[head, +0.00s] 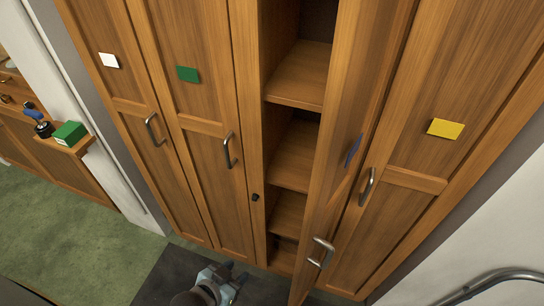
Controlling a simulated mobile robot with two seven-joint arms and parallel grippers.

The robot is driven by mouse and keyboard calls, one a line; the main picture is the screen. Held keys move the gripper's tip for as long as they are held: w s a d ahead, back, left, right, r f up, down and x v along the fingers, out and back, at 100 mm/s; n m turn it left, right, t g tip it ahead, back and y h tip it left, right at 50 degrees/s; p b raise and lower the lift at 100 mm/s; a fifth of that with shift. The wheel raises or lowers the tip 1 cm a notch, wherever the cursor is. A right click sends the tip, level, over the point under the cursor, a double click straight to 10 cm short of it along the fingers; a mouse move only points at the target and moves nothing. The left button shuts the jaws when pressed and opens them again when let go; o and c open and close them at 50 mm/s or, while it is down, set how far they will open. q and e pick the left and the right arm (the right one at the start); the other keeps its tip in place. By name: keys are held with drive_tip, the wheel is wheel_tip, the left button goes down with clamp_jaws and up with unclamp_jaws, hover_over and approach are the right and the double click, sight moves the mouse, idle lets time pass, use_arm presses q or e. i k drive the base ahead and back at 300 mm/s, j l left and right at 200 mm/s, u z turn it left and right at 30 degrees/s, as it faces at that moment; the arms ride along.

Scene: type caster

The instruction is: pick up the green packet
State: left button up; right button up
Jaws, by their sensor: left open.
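A green box-shaped packet (69,133) sits on a small wooden ledge at the far left of the head view. My left gripper (236,279) is at the bottom of the view, low in front of the cabinet and well to the right of the packet. It is open, with nothing seen between its fingers. My right gripper is not in view.
A blue-handled stamp-like object (40,126) stands left of the packet. The wooden cabinet (180,130) has one door (345,150) swung open, showing bare shelves (300,78). Doors carry white, green (187,74) and yellow squares. Green floor (80,235) is clear at left.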

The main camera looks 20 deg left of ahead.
sight(70, 133)
drive_tip(key=k+u, duration=0.15)
drive_tip(key=u, duration=0.55)
drive_tip(key=i+l+u, duration=0.1)
drive_tip(key=u, duration=1.25)
drive_tip(key=i+j+z, duration=0.15)
drive_tip(key=i+j, duration=0.2)
drive_tip(key=i+j+z, duration=0.1)
drive_tip(key=i+j, duration=0.2)
drive_tip(key=i+j+z, duration=0.15)
drive_tip(key=i+j, duration=0.2)
drive_tip(key=i+j+z, duration=0.15)
drive_tip(key=j, duration=0.4)
drive_tip(key=i+j+z, duration=0.1)
drive_tip(key=i+j, duration=0.3)
